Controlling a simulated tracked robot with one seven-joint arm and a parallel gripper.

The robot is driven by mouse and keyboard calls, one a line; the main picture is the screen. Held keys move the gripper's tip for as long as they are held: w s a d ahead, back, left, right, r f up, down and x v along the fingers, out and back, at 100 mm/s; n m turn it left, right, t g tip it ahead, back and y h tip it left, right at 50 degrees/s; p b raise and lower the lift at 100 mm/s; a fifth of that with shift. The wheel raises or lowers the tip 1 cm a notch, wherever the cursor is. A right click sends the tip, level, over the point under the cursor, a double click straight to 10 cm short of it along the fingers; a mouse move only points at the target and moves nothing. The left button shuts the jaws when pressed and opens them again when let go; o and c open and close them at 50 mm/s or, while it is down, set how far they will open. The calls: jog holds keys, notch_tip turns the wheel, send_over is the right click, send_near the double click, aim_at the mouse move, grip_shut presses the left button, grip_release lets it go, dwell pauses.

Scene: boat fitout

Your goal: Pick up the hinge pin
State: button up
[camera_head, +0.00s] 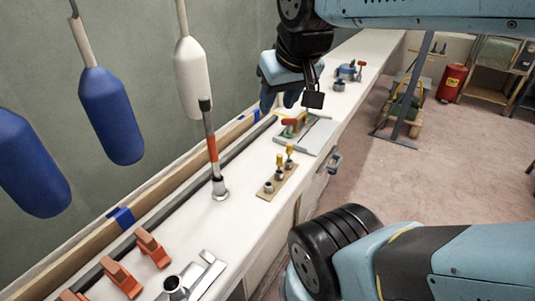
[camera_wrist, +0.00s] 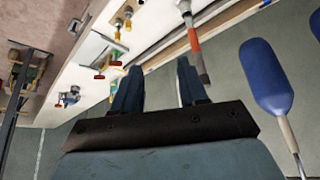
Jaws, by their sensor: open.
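I cannot make out the hinge pin for certain in either view. A grey metal fitting (camera_head: 190,280) with a round socket lies at the bottom of the head view, and small metal parts around it are too unclear to name. My gripper (camera_head: 280,100) hangs over the far part of the white bench (camera_head: 235,232). In the wrist view my gripper (camera_wrist: 157,72) has its two blue fingers apart, with nothing between them. It is above and beyond the grey plate (camera_head: 318,137) with a red-handled part (camera_head: 293,122).
A pole with an orange band (camera_head: 212,150) stands upright on the bench. A wooden strip (camera_head: 278,182) holds yellow-topped valves. Orange clamps (camera_head: 150,248) line the left side. Blue fenders (camera_head: 110,115) and a white fender (camera_head: 189,78) hang at left. The floor at right is mostly open.

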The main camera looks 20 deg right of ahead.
jog(key=shift+o, duration=1.1)
jog(key=shift+w+d, duration=0.15)
jog(key=shift+w, duration=0.05)
jog(key=m+g, duration=0.6)
jog(key=m, duration=0.1)
send_over(279, 164)
jog(key=w+d, duration=0.1)
jog(key=w, duration=0.1)
notch_tip(279, 164, down, 25)
notch_tip(279, 164, down, 8)
jog(key=shift+w+d, duration=0.1)
jog(key=f, duration=0.4)
jog(key=shift+s, duration=0.4)
jog(key=shift+f, duration=0.7)
jog(key=shift+c, duration=0.4)
jog(key=c, duration=0.9)
